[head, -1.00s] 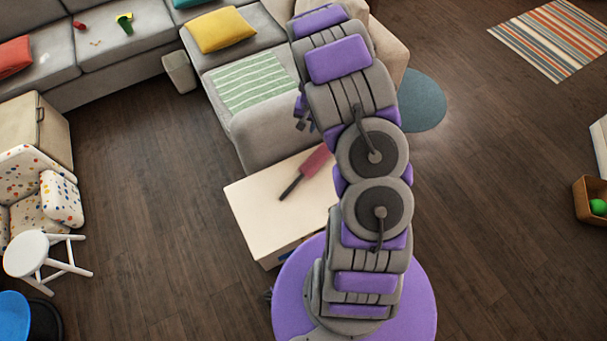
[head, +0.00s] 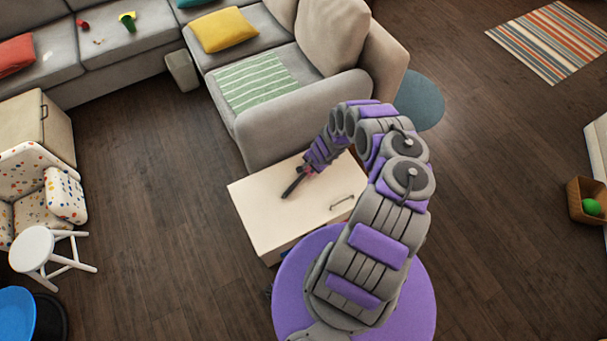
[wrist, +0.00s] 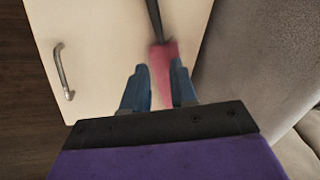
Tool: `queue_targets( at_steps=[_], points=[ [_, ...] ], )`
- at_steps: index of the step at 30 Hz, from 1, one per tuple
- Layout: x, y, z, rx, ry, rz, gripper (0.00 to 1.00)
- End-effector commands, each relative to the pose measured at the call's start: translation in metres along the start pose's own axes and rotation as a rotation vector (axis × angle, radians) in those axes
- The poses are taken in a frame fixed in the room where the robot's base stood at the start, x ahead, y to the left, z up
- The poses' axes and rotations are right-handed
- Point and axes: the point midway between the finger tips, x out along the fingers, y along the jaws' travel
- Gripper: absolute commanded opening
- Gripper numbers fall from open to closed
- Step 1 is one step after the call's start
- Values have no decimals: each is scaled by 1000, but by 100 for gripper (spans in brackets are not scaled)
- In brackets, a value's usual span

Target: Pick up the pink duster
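The pink duster (wrist: 163,68) lies on top of the cream cabinet (head: 262,218). In the head view the dark handle (head: 291,187) shows, while my gripper and arm hide most of the pink part.
The grey sofa (head: 265,140) stands right behind the cabinet, its arm close beside my gripper in the wrist view. The cabinet has a metal handle (wrist: 63,72). A white stool (head: 38,247) and a spotted chair (head: 65,195) stand at the left. Floor between is clear.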

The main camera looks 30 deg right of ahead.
Motion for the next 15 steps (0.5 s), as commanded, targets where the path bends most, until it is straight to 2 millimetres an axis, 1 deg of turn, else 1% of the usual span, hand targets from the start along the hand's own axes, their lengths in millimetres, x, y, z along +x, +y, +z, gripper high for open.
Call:
queue_targets(
  at_steps=[5,8,15],
  points=[
    [18,3,1,14,-7,-3,27],
    [33,5,1,14,-8,-1,27],
    [63,3,2,11,-4,-1,27]
  ],
)
